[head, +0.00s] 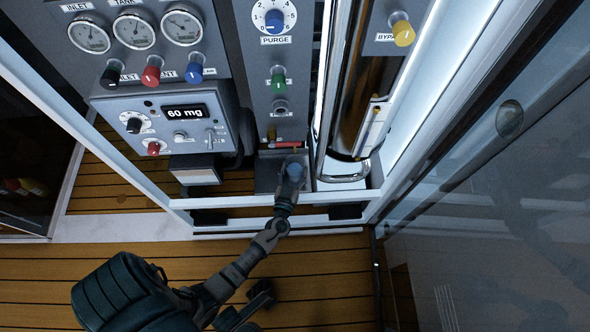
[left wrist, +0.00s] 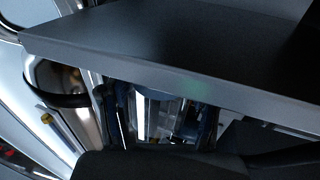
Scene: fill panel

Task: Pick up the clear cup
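A clear cup (left wrist: 155,115) shows in the left wrist view below a grey ledge, with bright reflections on its wall. The dark fingers of my left gripper (left wrist: 160,122) stand on both sides of it. I cannot tell whether they touch the cup. In the head view my left gripper (head: 291,172) is at the small grey recess low on the panel, under the middle column. The cup is hard to make out there, as the gripper covers most of that spot.
The fill panel holds gauges (head: 135,30), coloured knobs and a dosing box (head: 170,118) reading 60 mg. A shiny metal cylinder (head: 352,100) stands right of the gripper. A white frame rail (head: 240,200) crosses in front. A glass door (head: 480,200) is at right.

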